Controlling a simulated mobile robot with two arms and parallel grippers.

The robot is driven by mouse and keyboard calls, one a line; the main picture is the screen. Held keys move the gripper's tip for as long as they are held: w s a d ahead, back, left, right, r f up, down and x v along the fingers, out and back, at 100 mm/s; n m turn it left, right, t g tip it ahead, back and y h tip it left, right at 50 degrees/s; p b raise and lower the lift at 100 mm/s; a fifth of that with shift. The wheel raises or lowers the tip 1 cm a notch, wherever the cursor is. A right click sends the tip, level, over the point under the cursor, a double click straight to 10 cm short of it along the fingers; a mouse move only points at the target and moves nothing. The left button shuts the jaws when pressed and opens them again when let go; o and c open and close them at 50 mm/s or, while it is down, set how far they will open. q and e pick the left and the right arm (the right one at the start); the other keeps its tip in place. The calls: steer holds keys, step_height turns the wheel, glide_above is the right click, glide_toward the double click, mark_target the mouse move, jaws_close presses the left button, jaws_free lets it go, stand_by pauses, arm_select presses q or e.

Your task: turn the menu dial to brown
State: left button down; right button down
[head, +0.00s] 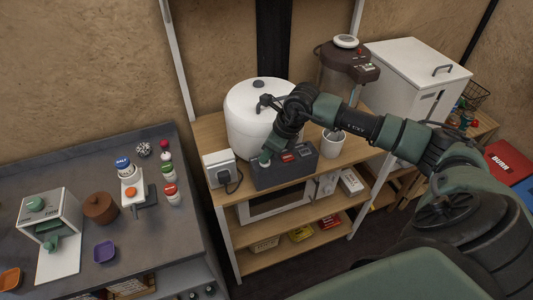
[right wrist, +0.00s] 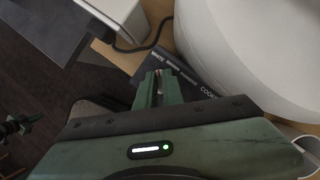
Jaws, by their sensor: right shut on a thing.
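A dark control box (head: 285,174) stands on the wooden shelf in front of a large white rice cooker (head: 245,122). My right gripper (head: 265,157) reaches down to the left part of the box's top. In the right wrist view my right gripper (right wrist: 158,80) is shut at the edge of the box's panel (right wrist: 190,84), which has white lettering including "WHITE". The jaws are closed on the menu dial, which is mostly hidden between the fingertips. I cannot read which setting the dial points to. My left gripper is not in view.
A white socket box (head: 219,168) with a plug and cord stands left of the control box. A white cup (head: 332,143) stands to its right. A brown-topped dispenser (head: 346,65) and a white chest (head: 415,75) are behind. A grey counter (head: 150,245) is at left.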

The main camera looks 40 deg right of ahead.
steer(key=m+h+b, duration=0.1)
steer(key=m+b, duration=0.4)
steer(key=shift+a+f+t+h, duration=0.1)
steer(key=shift+t+h, duration=0.3)
steer(key=shift+r+m+h+b, duration=0.2)
steer(key=shift+m+h+b, duration=0.5)
steer(key=shift+m+b, duration=0.95)
steer(key=shift+m, duration=0.35)
steer(key=c, duration=1.5)
jaws_free()
steer(key=shift+c, duration=0.2)
steer(key=b+v, duration=0.1)
steer(key=v, duration=0.6)
steer(key=shift+r, duration=0.4)
